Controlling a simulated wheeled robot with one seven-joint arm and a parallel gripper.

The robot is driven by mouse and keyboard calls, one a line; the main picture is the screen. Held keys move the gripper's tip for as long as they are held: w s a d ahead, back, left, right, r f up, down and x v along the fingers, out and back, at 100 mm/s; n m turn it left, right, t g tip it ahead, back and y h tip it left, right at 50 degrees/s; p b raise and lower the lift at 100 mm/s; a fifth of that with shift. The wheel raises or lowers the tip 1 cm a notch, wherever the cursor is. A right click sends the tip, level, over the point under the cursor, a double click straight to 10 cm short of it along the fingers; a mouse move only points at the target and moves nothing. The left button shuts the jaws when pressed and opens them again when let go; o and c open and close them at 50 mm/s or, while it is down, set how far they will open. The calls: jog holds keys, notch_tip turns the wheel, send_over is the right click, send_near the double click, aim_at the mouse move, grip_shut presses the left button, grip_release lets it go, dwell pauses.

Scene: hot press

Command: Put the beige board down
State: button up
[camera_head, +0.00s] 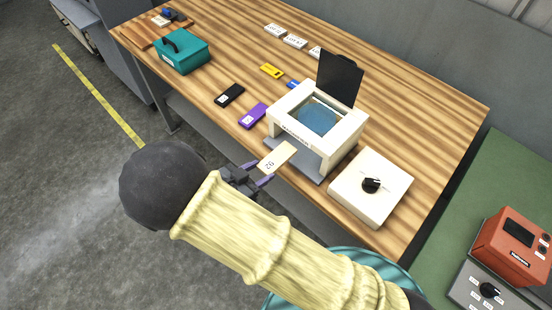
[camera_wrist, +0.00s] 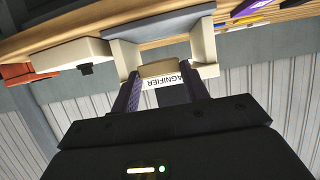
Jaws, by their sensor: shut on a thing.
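The beige board (camera_head: 276,158), a small flat piece marked with a number that looks like 92, is held in my gripper (camera_head: 262,175). My gripper's two purple fingers are shut on its near end. The board is in front of the opening of the white magnifier stand (camera_head: 330,143), over or near its grey base plate (camera_head: 297,163). I cannot tell whether it touches the plate. In the wrist view the board (camera_wrist: 159,69) shows edge-on between my fingers (camera_wrist: 152,88), with the magnifier's label behind it.
A white box with a black knob (camera_head: 370,186) stands right of the magnifier. Purple (camera_head: 252,115), black (camera_head: 230,95) and yellow (camera_head: 271,71) pieces lie to the left on the wooden table (camera_head: 215,35). A teal case (camera_head: 182,51) stands farther left. A black panel (camera_head: 340,78) rises behind the magnifier.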

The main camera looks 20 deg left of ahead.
jog(key=s+a+b, duration=0.1)
jog(key=s+a, duration=0.1)
jog(key=s, duration=0.4)
jog(key=shift+s+a, duration=0.25)
jog(key=shift+a, duration=0.15)
